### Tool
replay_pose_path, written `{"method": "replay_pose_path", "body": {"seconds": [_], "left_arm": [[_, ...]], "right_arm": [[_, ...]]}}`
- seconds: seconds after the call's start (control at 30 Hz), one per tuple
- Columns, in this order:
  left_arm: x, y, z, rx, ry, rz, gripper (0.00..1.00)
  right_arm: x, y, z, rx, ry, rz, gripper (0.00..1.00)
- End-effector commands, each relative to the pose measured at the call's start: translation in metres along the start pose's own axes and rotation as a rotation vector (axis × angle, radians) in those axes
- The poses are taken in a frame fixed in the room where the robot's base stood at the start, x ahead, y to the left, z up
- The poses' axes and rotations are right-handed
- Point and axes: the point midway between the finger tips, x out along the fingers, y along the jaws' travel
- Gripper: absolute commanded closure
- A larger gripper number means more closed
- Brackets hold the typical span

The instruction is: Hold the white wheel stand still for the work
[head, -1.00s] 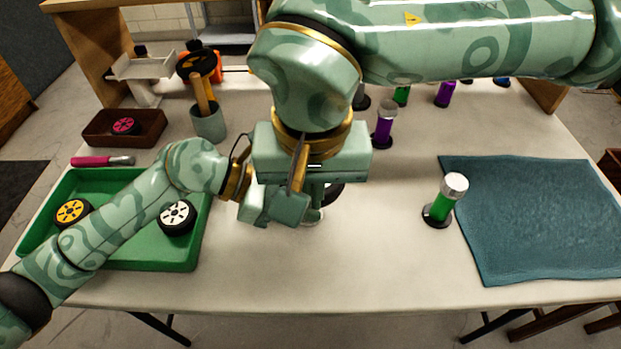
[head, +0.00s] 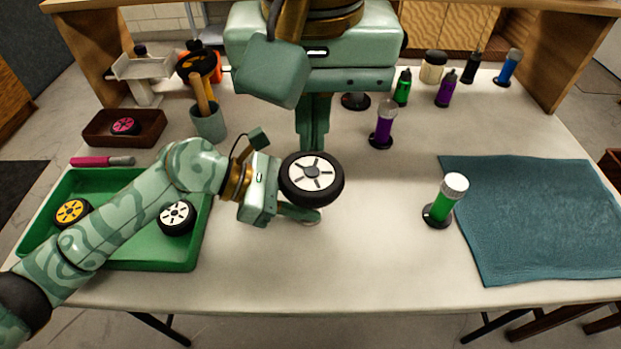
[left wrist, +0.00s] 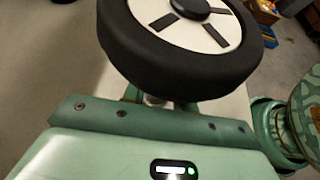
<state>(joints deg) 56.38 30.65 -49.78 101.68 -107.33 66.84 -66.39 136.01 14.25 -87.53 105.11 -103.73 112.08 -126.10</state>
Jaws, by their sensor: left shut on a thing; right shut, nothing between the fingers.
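The white wheel stand (head: 312,220) stands upright on the table, mostly hidden under a black-tyred wheel with a white hub (head: 312,172). Its pale base edge shows below the tyre. My left gripper (head: 302,213) reaches in from the left, low under the wheel, and is shut on the stand; the fingertips are partly hidden. In the left wrist view the wheel (left wrist: 205,35) lies flat just beyond the gripper, with a dark round piece at its centre. My right gripper (head: 313,145) points down just behind the wheel, shut and empty.
A green tray (head: 185,255) at left holds a yellow-hubbed and a white-hubbed wheel. A green stand (head: 445,200) and a blue mat (head: 540,220) lie right, a purple stand (head: 384,125) behind. The table front is clear.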

Motion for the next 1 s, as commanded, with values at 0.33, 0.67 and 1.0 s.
{"method": "replay_pose_path", "body": {"seconds": [0.33, 0.67, 1.0], "left_arm": [[0.0, 0.0, 0.0, 0.0, -0.001, 0.0, 0.92], [0.0, 0.0, 0.0, 0.0, 0.0, 0.0, 0.46], [-0.022, 0.001, -0.001, 0.0, 0.002, 0.003, 0.46]], "right_arm": [[-0.004, 0.0, 0.0, -0.001, 0.0, -0.001, 1.0], [-0.004, 0.0, 0.0, -0.001, 0.0, 0.0, 1.0], [-0.004, 0.0, 0.0, -0.001, 0.0, -0.001, 1.0]]}}
